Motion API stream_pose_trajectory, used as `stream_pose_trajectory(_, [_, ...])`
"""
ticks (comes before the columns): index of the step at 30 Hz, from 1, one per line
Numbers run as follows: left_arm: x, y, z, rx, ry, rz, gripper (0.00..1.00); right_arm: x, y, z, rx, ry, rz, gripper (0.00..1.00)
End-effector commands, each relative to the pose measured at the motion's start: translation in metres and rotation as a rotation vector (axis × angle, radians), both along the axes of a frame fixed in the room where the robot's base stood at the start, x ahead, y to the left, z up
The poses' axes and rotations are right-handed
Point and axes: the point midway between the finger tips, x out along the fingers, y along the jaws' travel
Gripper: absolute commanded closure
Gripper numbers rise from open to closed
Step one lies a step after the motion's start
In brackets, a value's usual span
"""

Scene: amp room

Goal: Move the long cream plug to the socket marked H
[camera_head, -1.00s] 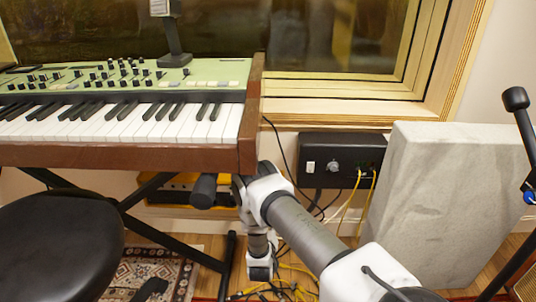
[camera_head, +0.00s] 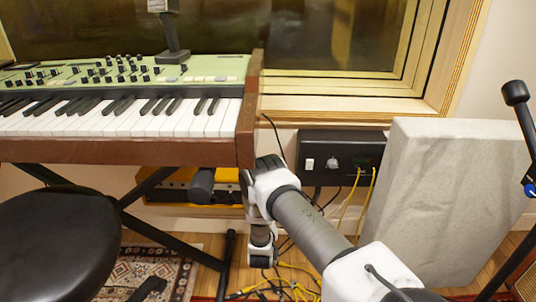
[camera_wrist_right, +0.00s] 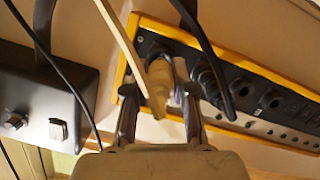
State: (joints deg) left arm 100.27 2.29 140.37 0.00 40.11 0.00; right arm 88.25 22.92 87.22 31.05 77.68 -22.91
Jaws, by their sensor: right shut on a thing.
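In the right wrist view my right gripper (camera_wrist_right: 160,88) is shut on the cream plug (camera_wrist_right: 158,78), with a finger on each side of it. A pale cable runs from near the plug's rear up to the top left. The plug's far end meets the dark socket panel (camera_wrist_right: 245,92) near its left end; I cannot tell how deep it sits. Socket letters, including H, are not readable. In the head view my right arm reaches down under the keyboard, and its gripper is hidden. My left gripper is not in view.
The orange-framed unit (camera_head: 172,190) sits under the keyboard (camera_head: 120,152). Black plugs (camera_wrist_right: 208,82) and cables crowd the panel. A black box (camera_head: 338,158) with yellow cables (camera_head: 355,200) is on the wall. A grey slab (camera_head: 440,200) and black stool (camera_head: 60,245) stand nearby.

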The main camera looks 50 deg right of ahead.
Motion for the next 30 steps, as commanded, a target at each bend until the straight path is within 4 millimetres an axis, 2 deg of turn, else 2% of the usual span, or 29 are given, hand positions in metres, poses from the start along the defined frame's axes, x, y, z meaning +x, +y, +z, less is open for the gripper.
stream_pose_trajectory(30, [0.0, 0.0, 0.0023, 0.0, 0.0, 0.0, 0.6, 0.0027, -0.0034, 0.0003, 0.0, 0.0, 0.0, 1.0])
